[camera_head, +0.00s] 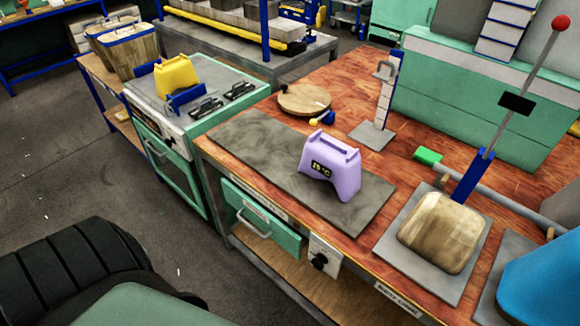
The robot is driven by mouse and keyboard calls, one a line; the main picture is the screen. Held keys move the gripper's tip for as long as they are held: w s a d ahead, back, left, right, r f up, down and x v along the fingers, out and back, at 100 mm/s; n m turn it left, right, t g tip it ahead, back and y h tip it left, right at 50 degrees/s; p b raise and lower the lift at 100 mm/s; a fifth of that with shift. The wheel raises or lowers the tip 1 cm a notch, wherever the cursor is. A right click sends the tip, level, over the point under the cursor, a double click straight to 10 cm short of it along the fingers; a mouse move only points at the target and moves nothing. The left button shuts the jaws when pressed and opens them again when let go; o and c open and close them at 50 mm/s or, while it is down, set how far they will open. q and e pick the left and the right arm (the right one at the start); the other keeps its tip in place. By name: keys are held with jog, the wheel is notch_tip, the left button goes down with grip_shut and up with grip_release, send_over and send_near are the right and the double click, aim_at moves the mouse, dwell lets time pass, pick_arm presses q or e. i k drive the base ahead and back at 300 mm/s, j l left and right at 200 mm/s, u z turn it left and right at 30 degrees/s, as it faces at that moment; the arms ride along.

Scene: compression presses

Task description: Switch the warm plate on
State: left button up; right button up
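A flat grey plate (255,150) is set on the reddish wooden bench top. I take it for the warm plate, but no readable label confirms this. A lilac block-shaped vessel (331,166) with a handle and a small dark display stands upright on its right half. Below the bench's front edge, a pale panel (324,258) carries a black knob (320,262). The knob's setting is too small to read, and I cannot tell whether the plate is on. Neither of my grippers is in view.
A green drawer (262,224) is left of the knob. Right of the plate, a lever press (478,165) stands by a rounded wooden block (443,232). A green oven (178,165) with a yellow vessel (176,75) adjoins the bench. Open floor (75,150) lies left.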

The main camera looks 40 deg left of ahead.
aim_at(318, 263)
jog(key=u, duration=0.85)
